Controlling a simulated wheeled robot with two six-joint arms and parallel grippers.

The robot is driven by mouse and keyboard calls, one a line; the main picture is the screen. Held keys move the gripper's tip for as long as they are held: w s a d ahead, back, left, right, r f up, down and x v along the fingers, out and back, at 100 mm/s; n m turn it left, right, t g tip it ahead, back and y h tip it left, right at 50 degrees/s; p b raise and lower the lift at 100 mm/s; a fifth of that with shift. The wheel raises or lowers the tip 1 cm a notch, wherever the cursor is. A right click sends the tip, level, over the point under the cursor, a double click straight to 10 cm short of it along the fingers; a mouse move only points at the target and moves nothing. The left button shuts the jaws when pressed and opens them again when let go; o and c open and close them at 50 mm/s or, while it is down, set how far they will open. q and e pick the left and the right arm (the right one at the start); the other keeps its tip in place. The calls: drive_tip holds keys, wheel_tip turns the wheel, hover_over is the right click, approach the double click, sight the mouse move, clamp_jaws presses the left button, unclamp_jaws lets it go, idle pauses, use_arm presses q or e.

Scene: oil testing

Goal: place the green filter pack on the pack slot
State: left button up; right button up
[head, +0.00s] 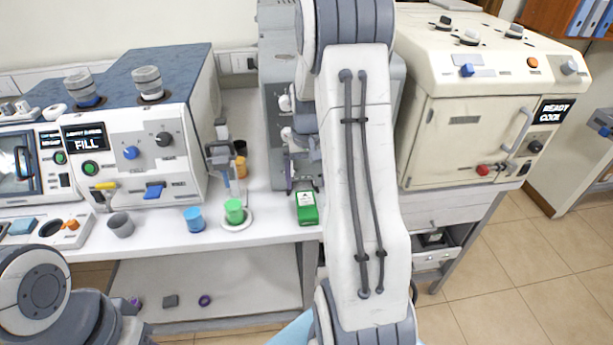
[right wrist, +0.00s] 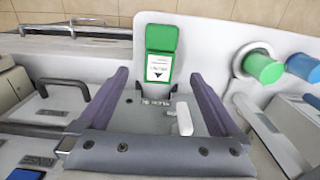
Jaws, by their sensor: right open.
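The green filter pack (head: 307,215) is at the front edge of the white bench, with a white label on its face. In the right wrist view the pack (right wrist: 161,40) lies just beyond the fingertips, between their lines and apart from both fingers. My right gripper (head: 303,187) is open and empty, just behind the pack; its two dark purple fingers (right wrist: 160,76) frame the wrist view. I cannot make out the pack slot for certain.
A green cup (head: 234,212) on a round base and a blue cup (head: 193,220) stand left of the pack. A grey cup (head: 121,225) is farther left. The FILL machine (head: 140,150) stands behind them. A cream cabinet (head: 465,135) marked READY COOL is at the right.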

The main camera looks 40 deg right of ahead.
drive_tip(key=s+a+r+n, duration=0.2)
drive_tip(key=a+r+n, duration=0.1)
drive_tip(key=a, duration=0.7)
drive_tip(key=s+a+r+n, duration=0.1)
drive_tip(key=a+r+n, duration=0.25)
drive_tip(key=a, duration=0.75)
drive_tip(key=s+a+n, duration=0.3)
drive_tip(key=s+a, duration=0.3)
drive_tip(key=s, duration=0.3)
drive_tip(key=s+a+r+n+y, duration=0.1)
drive_tip(key=s+a+n, duration=0.3)
drive_tip(key=s+a, duration=0.3)
drive_tip(key=shift+s+r, duration=0.3)
drive_tip(key=shift+s, duration=0.85)
